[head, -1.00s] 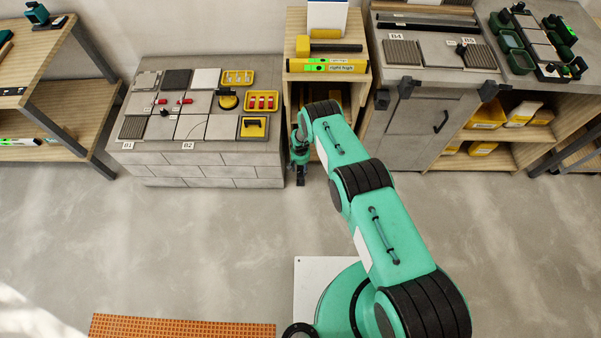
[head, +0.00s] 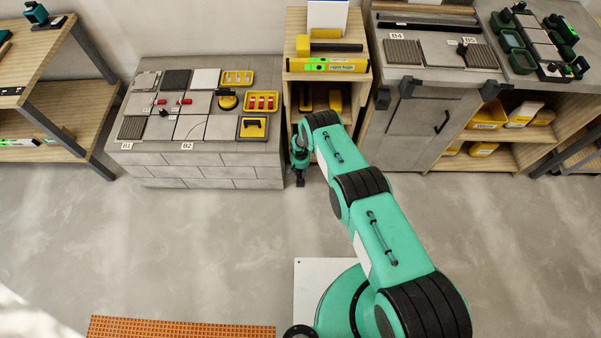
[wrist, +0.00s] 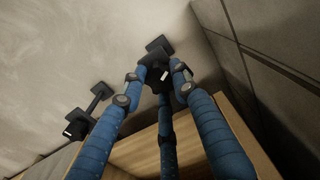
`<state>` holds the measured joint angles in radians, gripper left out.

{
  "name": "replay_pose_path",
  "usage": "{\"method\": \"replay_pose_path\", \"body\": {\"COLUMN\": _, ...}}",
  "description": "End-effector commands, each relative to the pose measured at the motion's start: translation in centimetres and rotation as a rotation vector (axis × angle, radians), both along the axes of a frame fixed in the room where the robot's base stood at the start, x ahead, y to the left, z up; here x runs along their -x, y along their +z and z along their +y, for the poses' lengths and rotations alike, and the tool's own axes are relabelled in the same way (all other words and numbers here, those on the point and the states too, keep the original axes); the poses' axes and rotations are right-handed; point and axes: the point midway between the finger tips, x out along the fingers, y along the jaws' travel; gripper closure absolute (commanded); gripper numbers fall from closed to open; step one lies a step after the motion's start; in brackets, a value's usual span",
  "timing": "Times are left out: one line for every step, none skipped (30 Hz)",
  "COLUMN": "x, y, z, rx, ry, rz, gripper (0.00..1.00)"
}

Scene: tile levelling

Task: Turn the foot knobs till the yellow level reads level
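The yellow level (head: 327,66) lies on top of the wooden stand (head: 296,44). Its display is green and its label appears to read "right high". In the wrist view, one black foot with its knob (wrist: 160,48) sticks out beyond the stand's wooden edge (wrist: 130,150), with a second black foot and knob (wrist: 100,90) to its left. My gripper (wrist: 160,72) has its blue fingers around the first foot's knob. I cannot tell whether they press on it. In the head view my gripper (head: 299,170) is low at the stand's front left, near the floor.
A grey block bench (head: 215,160) with tiles and yellow trays stands close on the left. A grey cabinet (head: 415,130) stands close on the right. A yellow-handled tool (head: 322,47) lies behind the level. The floor in front is open.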

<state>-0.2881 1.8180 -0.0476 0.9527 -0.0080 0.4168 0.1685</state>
Motion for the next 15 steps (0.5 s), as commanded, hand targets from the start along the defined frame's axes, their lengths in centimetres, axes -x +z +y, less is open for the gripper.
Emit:
{"method": "replay_pose_path", "body": {"x": 0.15, "y": -0.05, "z": 0.01, "rx": 0.0, "ry": 0.0, "rz": 0.002, "gripper": 0.9}}
{"method": "replay_pose_path", "body": {"x": 0.16, "y": -0.05, "z": 0.02, "rx": 0.0, "ry": 0.0, "rz": 0.003, "gripper": 0.96}}
{"method": "replay_pose_path", "body": {"x": 0.17, "y": -0.06, "z": 0.02, "rx": 0.0, "ry": 0.0, "rz": 0.003, "gripper": 0.97}}
{"method": "replay_pose_path", "body": {"x": 0.18, "y": -0.06, "z": 0.02, "rx": 0.0, "ry": 0.001, "rz": 0.003, "gripper": 0.97}}
{"method": "replay_pose_path", "body": {"x": 0.19, "y": -0.07, "z": 0.03, "rx": 0.0, "ry": 0.001, "rz": 0.003, "gripper": 0.97}}
{"method": "replay_pose_path", "body": {"x": 0.2, "y": -0.07, "z": 0.02, "rx": 0.0, "ry": 0.004, "rz": 0.003, "gripper": 0.97}}
{"method": "replay_pose_path", "body": {"x": 0.22, "y": -0.07, "z": 0.03, "rx": 0.0, "ry": 0.009, "rz": 0.003, "gripper": 0.97}}
{"method": "replay_pose_path", "body": {"x": 0.23, "y": -0.08, "z": 0.03, "rx": 0.001, "ry": 0.017, "rz": 0.004, "gripper": 0.97}}
{"method": "replay_pose_path", "body": {"x": 0.21, "y": -0.06, "z": 0.03, "rx": 0.001, "ry": 0.031, "rz": 0.004, "gripper": 0.97}}
{"method": "replay_pose_path", "body": {"x": 0.19, "y": -0.03, "z": 0.05, "rx": 0.0, "ry": 0.043, "rz": 0.003, "gripper": 0.97}}
{"method": "replay_pose_path", "body": {"x": 0.23, "y": -0.06, "z": 0.04, "rx": 0.001, "ry": 0.059, "rz": 0.004, "gripper": 0.97}}
{"method": "replay_pose_path", "body": {"x": 0.27, "y": -0.09, "z": 0.03, "rx": 0.001, "ry": 0.081, "rz": 0.004, "gripper": 0.97}}
{"method": "replay_pose_path", "body": {"x": 0.24, "y": -0.08, "z": 0.04, "rx": 0.001, "ry": 0.099, "rz": 0.004, "gripper": 0.97}}
{"method": "replay_pose_path", "body": {"x": 0.29, "y": -0.11, "z": 0.02, "rx": 0.001, "ry": 0.117, "rz": 0.005, "gripper": 0.97}}
{"method": "replay_pose_path", "body": {"x": 0.26, "y": -0.08, "z": 0.04, "rx": 0.001, "ry": 0.138, "rz": 0.004, "gripper": 0.97}}
